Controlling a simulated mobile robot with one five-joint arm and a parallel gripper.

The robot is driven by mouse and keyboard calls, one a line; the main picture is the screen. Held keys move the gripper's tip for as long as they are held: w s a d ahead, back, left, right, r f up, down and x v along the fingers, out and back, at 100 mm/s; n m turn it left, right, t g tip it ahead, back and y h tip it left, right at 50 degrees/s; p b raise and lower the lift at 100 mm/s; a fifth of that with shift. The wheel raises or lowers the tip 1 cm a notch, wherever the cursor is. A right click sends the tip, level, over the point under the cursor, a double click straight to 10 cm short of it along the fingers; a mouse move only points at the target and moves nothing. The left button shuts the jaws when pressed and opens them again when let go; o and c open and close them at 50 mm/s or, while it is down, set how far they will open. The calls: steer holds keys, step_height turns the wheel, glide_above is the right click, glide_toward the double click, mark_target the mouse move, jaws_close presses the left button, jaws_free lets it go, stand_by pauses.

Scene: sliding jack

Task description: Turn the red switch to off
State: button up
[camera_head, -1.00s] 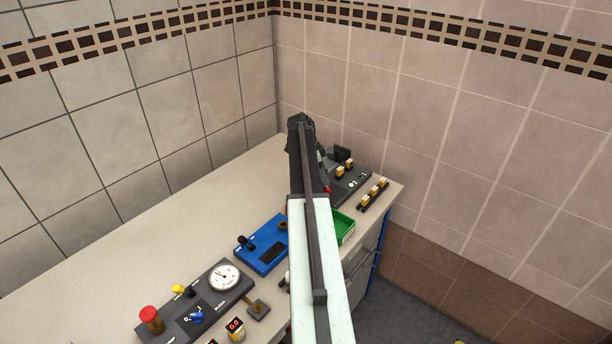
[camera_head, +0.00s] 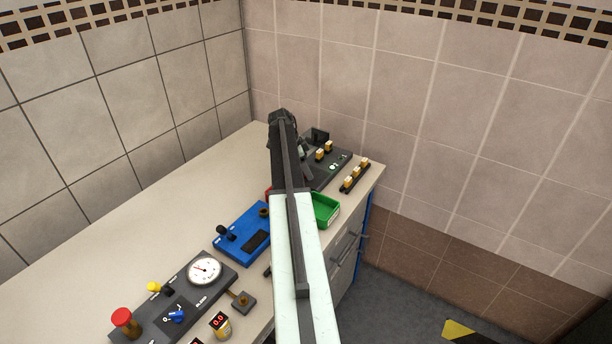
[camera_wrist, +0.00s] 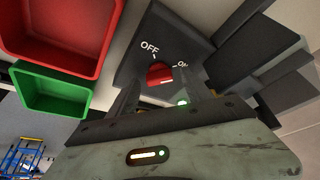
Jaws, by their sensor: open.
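The red switch (camera_wrist: 160,74) is a round red knob on a dark panel (camera_wrist: 150,30) in the wrist view. White "OFF" lettering is above left of it and "ON" is to its right, partly covered. My gripper (camera_wrist: 164,92) is open, its dark fingers on either side of the knob's near edge. I cannot tell whether they touch it. The knob's lower part is hidden. In the head view my gripper (camera_head: 280,118) is over the far end of the bench, and my arm hides the switch.
A red bin (camera_wrist: 68,60) and a green bin (camera_wrist: 50,100) sit beside the panel; the green bin (camera_head: 325,210) also shows in the head view. A blue box (camera_head: 242,232) and a gauge panel (camera_head: 170,310) are nearer. The bench's left part (camera_head: 120,220) is bare.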

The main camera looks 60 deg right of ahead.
jaws_close()
steer(key=shift+d+r, duration=0.1)
steer(key=shift+d, duration=0.1)
steer(key=shift+a, duration=0.15)
